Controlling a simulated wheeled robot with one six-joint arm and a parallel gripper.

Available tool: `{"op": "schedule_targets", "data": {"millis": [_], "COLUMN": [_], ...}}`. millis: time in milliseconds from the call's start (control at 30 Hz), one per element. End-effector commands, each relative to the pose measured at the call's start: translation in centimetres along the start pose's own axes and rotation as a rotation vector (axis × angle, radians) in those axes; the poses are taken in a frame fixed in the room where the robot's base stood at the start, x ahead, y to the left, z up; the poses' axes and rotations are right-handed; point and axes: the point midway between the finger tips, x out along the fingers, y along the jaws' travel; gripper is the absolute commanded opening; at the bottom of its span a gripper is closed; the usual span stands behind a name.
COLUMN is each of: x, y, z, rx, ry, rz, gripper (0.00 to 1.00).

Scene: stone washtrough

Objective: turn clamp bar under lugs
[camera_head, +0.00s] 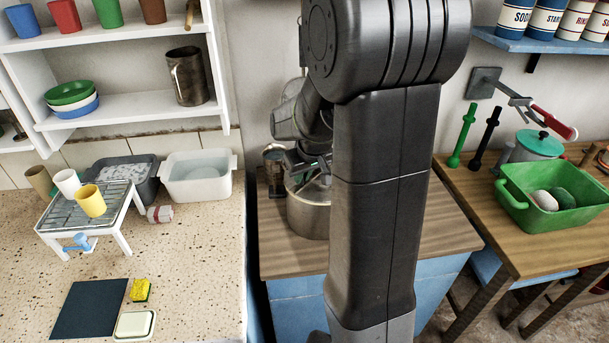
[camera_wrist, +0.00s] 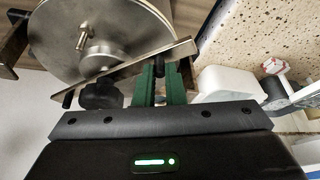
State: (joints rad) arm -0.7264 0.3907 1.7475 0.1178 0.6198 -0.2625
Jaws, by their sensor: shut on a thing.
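A steel pot (camera_head: 308,215) stands on the wooden-topped blue cabinet, partly hidden behind my arm. In the wrist view its round grey lid (camera_wrist: 125,22) fills the upper left. The flat metal clamp bar (camera_wrist: 135,69) lies slantwise across the lid, with a black knob (camera_wrist: 101,93) near its middle and dark pegs at its ends. My gripper (camera_wrist: 160,72) has its green fingers closed on the bar near its right end. In the head view my gripper (camera_head: 312,165) is at the pot's top, mostly hidden. Dark brackets at the lid's edge may be lugs; whether the bar's ends sit under them is unclear.
A speckled counter at left holds a white basin (camera_head: 196,176), a rack (camera_head: 88,212) with cups and a sponge (camera_head: 141,290). At right, a table holds a green tub (camera_head: 515,207). Bare wood (camera_head: 285,262) lies before the pot.

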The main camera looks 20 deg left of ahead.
Motion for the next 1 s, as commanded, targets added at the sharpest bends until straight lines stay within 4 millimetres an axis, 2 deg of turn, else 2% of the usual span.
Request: {"op": "schedule_targets", "data": {"millis": [500,1000], "x": [1.6,2.5], "y": [-1.0,-0.6], "z": [-2.8,-5.5], "rx": [0.341,0.666], "ry": [0.004,0.002], "rz": [0.143,0.276], "gripper": [0.0,0.0]}}
